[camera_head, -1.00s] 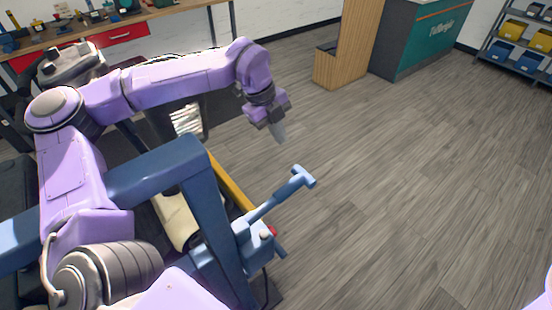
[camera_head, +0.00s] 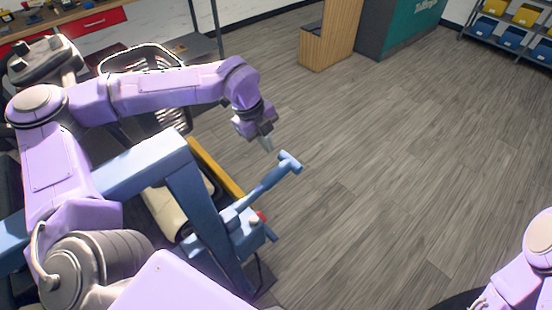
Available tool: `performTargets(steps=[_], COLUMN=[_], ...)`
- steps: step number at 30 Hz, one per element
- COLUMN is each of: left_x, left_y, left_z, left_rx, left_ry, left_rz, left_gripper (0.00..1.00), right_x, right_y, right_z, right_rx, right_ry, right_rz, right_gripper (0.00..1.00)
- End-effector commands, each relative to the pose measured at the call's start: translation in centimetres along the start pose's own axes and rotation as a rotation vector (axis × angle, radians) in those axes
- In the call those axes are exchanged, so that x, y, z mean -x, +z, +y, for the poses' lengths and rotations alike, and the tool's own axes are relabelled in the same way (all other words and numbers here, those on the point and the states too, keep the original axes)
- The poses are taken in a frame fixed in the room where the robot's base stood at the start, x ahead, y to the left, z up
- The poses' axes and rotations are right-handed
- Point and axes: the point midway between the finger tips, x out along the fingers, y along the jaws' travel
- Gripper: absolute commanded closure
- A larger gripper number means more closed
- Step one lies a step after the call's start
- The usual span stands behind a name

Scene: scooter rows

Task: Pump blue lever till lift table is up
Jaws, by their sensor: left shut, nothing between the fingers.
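The blue lever (camera_head: 265,187) slants up and right from a blue pump unit (camera_head: 240,235) and ends in a short crossbar handle. My left gripper (camera_head: 267,144) is shut and empty, pointing down just above and left of the handle, apart from it as far as I can tell. The blue lift table frame (camera_head: 200,200) runs from the left edge to the pump unit, with my left arm partly in front of it. The right arm (camera_head: 530,270) shows at the lower right corner; its gripper is out of view.
A yellow bar (camera_head: 215,168) and a cream scooter part (camera_head: 165,212) lie beside the frame. A wire basket (camera_head: 145,60) is behind my left arm. A workbench stands at the back left, a counter (camera_head: 395,25) and bin shelf (camera_head: 510,35) at the back. The floor right of the lever is clear.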

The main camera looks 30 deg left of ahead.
Motion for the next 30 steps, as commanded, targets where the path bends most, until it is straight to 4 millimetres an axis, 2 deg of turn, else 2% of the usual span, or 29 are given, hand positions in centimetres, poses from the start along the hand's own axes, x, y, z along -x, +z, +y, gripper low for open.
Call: performTargets(steps=[6, 12, 17, 30], left_x=[-4.5, -7.5, -8.5, -9.1], left_y=[-0.1, -0.1, 0.0, -0.2], left_z=[0.1, 0.0, -0.1, -0.4], left_rx=[-0.002, -0.001, 0.000, -0.009], left_ry=[0.006, 0.003, 0.000, 0.001], left_rz=[0.002, 0.000, 0.000, 0.001], left_gripper=[1.00, 1.00, 1.00, 1.00], right_x=[1.4, 2.5, 2.6, 2.0], right_y=[-0.6, -1.0, -1.1, -0.8], right_z=[0.1, 0.2, 0.2, 0.2], right_rx=[0.000, 0.000, 0.000, 0.000], right_ry=[0.000, 0.000, 0.000, 0.000], right_rz=[0.000, 0.000, 0.000, 0.000], right_gripper=[0.26, 0.26, 0.26, 0.26])
